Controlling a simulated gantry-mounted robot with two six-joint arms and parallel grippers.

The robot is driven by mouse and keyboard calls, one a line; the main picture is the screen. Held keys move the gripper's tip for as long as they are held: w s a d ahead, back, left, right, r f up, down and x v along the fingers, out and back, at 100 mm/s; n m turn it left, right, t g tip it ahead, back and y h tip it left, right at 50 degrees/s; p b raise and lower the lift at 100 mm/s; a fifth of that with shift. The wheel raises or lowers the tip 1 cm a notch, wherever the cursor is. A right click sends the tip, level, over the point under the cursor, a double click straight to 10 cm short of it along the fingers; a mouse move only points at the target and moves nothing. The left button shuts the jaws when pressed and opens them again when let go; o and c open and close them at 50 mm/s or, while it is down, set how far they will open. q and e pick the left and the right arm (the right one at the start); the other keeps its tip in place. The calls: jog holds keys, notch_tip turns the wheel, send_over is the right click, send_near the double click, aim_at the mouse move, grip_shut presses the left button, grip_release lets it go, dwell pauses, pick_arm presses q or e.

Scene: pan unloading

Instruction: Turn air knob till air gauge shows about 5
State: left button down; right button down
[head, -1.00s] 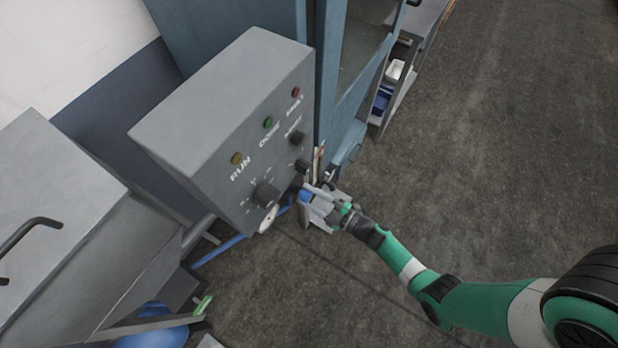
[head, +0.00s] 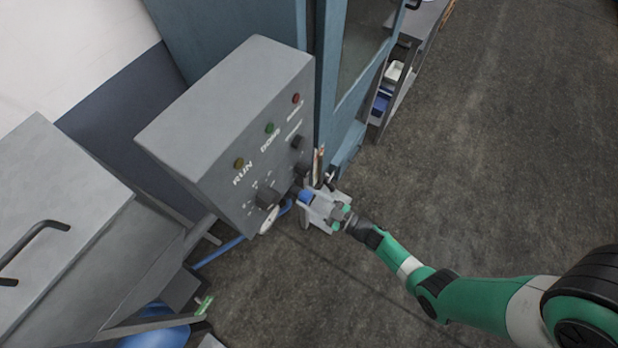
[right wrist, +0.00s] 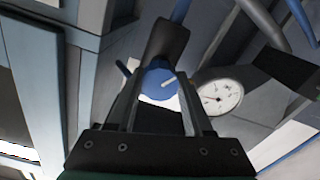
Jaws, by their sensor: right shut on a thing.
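The blue air knob (right wrist: 157,84) with a white mark sits between the fingers of my right gripper (right wrist: 158,75) in the right wrist view. The gripper is shut on it. In the head view the blue knob (head: 305,197) shows at the lower right of the grey control box, with my right gripper (head: 307,199) at it. The round white air gauge (right wrist: 220,97) is beside the knob in the right wrist view. Its dark needle points toward the left of the dial; the numbers are too small to read. The gauge (head: 268,219) shows edge-on in the head view. My left gripper is out of view.
The grey control box (head: 215,115) carries lamps and dark knobs, including a large one (head: 267,196) above the gauge. A blue hose (head: 222,250) runs below. A blue cabinet (head: 345,100) stands behind and a grey machine (head: 60,220) at left. The floor at right is clear.

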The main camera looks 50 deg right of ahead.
jog(key=shift+c, duration=1.5)
grip_release()
jog(key=s+d+p, duration=0.1)
jog(key=s+p, duration=0.1)
jog(key=s, duration=0.9)
jog(key=shift+s, duration=0.35)
